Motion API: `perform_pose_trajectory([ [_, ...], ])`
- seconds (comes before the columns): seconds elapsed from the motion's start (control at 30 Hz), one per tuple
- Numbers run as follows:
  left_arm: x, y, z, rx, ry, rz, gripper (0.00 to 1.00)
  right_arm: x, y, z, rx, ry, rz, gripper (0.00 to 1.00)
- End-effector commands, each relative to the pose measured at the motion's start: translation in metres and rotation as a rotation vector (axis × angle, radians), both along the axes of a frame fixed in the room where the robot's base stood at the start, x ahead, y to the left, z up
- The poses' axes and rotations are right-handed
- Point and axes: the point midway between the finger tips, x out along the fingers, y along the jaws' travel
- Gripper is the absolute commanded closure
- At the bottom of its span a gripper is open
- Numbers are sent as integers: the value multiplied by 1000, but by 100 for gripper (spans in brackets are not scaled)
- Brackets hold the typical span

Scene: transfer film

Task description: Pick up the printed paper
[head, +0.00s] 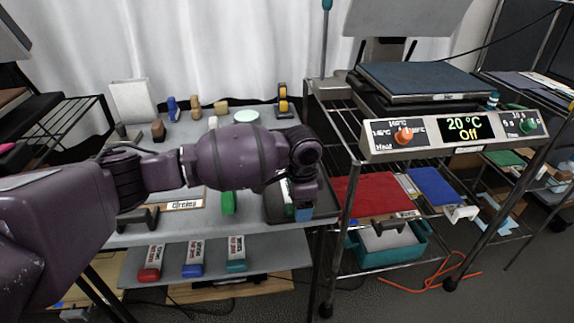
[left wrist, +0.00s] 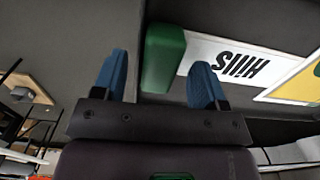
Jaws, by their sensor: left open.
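A white printed paper (left wrist: 240,62) with dark lettering that looks like "Hills" shows in the left wrist view, lying on a dark surface to the right of a green block (left wrist: 165,57). My left gripper (left wrist: 158,75) has its blue fingers spread open and is empty. The green block appears between and beyond the fingertips, and the paper partly passes behind the right finger. In the head view my left gripper (head: 303,213) points down over a dark tray (head: 325,208) on the grey table; the arm hides most of what lies there. My right gripper is not in view.
A framed "Creama" print (head: 184,205) lies on the table behind my arm. Red, blue and teal-ended items lie on the lower shelf. To the right, a wire rack holds a heat press (head: 430,80) reading 20 °C Off, a red mat (head: 358,199) and a teal bin (head: 385,255).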

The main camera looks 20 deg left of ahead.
Motion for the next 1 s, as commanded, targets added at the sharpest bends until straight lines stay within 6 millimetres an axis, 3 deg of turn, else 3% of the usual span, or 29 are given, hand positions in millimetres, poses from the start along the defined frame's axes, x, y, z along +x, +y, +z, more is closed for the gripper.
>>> perform_pose_trajectory([
  [0.03, 0, 0, 1, 0, -1, 0, 36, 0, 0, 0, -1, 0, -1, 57],
  [0.4, 0, 0, 1, 1, -1, 0, 88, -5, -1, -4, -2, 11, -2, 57],
  [0.73, 0, 0, 10, 0, -4, 0, 89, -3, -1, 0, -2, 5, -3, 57],
  [0.87, 1, 0, 31, 0, -9, 0, 89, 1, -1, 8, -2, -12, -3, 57],
  [1.0, 1, 0, 67, -1, -14, 0, 89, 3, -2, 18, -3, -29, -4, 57],
])
